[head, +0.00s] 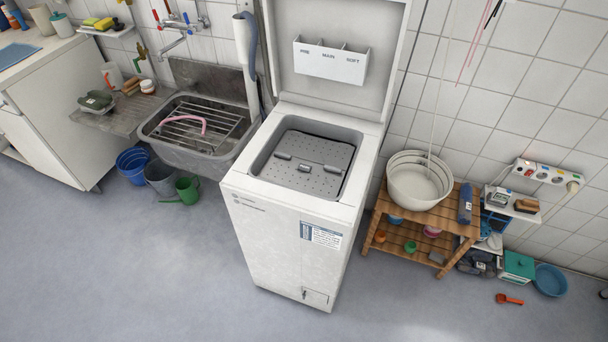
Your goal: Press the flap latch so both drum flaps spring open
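A white top-loading washing machine (285,242) stands in the middle of the head view with its lid (345,85) raised at the back. In its top opening the grey perforated drum flaps (318,152) lie level and look closed. Small raised pieces sit along the middle of the flaps, one of them near the centre (304,169); I cannot tell for sure which is the latch. Neither of my grippers shows in this view.
A stone sink (190,150) with a wire rack stands close to the machine's left. A wooden shelf (440,222) with white basins (418,182) stands on its right. Buckets (160,178) stand below the sink. The floor in front (180,280) is clear. A red scoop (509,299) lies at right.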

